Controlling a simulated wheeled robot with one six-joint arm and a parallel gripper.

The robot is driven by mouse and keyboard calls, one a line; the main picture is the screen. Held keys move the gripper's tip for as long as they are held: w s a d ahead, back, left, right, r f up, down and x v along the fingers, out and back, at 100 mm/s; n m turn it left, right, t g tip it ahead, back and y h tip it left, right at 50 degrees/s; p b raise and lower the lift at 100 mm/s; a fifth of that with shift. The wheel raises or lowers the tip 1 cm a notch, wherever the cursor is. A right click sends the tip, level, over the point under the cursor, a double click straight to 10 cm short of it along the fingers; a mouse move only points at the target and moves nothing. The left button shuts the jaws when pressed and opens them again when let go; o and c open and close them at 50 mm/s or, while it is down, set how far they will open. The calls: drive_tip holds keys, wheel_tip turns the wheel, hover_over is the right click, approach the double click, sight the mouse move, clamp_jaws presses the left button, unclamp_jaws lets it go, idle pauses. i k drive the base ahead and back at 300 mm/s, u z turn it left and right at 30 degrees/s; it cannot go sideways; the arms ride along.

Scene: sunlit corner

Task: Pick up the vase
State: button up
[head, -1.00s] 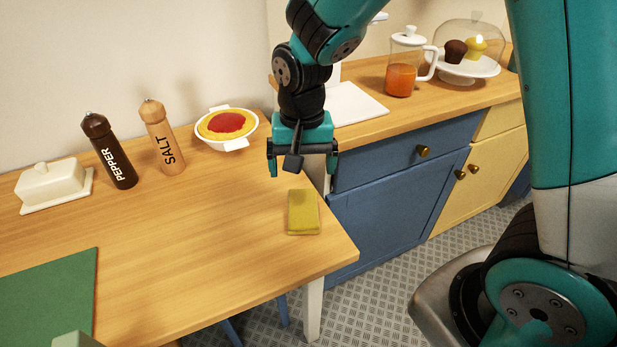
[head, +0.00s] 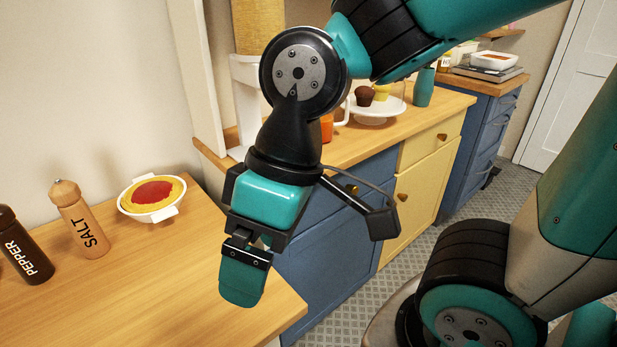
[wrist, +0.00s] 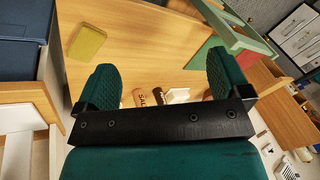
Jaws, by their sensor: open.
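A slim teal vase (head: 424,87) stands upright on the wooden counter at the back, just right of the white cake stand, in the head view. I cannot make it out in the wrist view. My gripper (head: 245,285) hangs over the right end of the wooden table, well to the left of the vase and nearer to me. In the wrist view my gripper (wrist: 161,62) is open, its two teal fingers wide apart with nothing between them.
The pepper mill (head: 22,246), salt mill (head: 79,220) and pie dish (head: 152,198) stand on the table's left. The cake stand (head: 378,108) is beside the vase. A yellow sponge (wrist: 87,43) lies on the table. Grey floor (head: 425,240) is open to the right.

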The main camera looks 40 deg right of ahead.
sight(423, 86)
drive_tip(key=z, duration=1.7)
